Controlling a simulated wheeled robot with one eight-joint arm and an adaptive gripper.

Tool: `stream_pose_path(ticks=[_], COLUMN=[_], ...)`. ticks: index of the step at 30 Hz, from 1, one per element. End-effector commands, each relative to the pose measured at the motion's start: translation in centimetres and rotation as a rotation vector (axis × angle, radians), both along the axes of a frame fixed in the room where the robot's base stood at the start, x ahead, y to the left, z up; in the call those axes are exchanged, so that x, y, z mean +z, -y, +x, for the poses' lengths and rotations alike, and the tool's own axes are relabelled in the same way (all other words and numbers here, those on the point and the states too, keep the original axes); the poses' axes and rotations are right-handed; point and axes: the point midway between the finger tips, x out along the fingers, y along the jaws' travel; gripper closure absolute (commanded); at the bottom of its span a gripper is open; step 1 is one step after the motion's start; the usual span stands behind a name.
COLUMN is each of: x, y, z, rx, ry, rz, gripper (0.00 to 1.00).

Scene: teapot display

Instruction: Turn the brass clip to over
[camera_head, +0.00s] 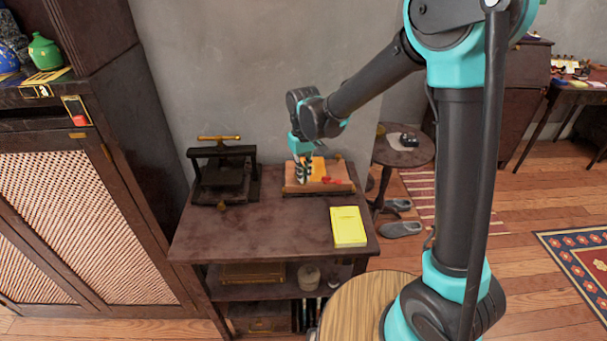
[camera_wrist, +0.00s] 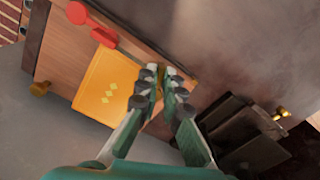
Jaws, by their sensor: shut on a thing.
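My gripper (camera_head: 303,170) reaches down to the wooden board (camera_head: 338,172) on the dark side table.
A black press (camera_head: 224,172) with a brass handle stands left of the board, close to my gripper in the wrist view. A yellow booklet (camera_head: 348,226) lies at the table's front right. The table's front left (camera_head: 240,235) is clear. A round table (camera_head: 404,150) stands behind right.

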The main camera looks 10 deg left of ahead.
Motion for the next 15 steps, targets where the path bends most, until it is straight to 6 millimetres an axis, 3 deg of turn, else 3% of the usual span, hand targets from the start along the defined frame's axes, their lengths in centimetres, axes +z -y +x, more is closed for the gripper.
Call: stream_pose_path(ticks=[15], x=[0.03], y=[-0.03], z=[0.05], rx=[-0.359], ry=[0.001], rz=[0.000], gripper=[1.00])
